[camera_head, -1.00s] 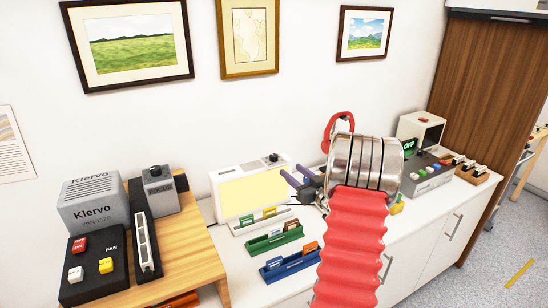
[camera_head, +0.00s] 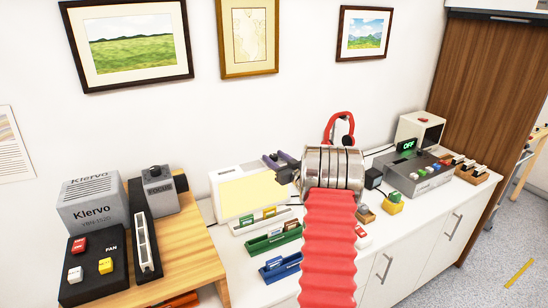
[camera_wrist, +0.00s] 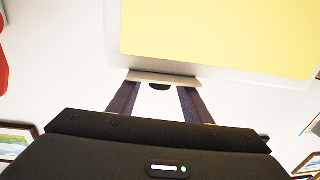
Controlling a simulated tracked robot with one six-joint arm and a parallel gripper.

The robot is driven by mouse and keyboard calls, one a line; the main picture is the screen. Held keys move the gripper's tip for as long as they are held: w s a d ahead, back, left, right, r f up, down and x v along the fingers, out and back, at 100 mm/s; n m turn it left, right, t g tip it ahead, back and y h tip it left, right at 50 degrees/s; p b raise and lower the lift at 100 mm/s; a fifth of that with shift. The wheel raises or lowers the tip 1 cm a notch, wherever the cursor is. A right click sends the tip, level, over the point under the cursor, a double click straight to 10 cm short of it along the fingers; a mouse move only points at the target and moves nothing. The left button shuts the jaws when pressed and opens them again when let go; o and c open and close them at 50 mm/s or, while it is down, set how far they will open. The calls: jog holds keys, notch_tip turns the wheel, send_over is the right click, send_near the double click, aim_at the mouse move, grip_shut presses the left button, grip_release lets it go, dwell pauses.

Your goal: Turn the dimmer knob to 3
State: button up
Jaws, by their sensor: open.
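A white box with a lit yellow front panel (camera_head: 252,191) stands on the white counter against the wall. A small dark rounded part (camera_wrist: 159,86), apparently its knob, shows in the wrist view at the edge of the box. In the head view the knob is hidden behind my gripper. My gripper (camera_head: 270,162) is at the top right of the box, its purple-grey fingers pointing left. In the wrist view the fingers of my gripper (camera_wrist: 158,92) are apart, one on each side of the dark part. I cannot tell whether they touch it. Any scale marks are unreadable.
Green (camera_head: 275,240) and blue (camera_head: 282,267) card racks stand in front of the box. A grey console with an "OFF" display (camera_head: 407,147) is at right. A grey FOCUS box (camera_head: 160,192) stands on the wooden table at left. Framed prints hang above.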

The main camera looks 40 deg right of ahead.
jog(key=shift+x, duration=0.75)
jog(key=shift+c, duration=0.3)
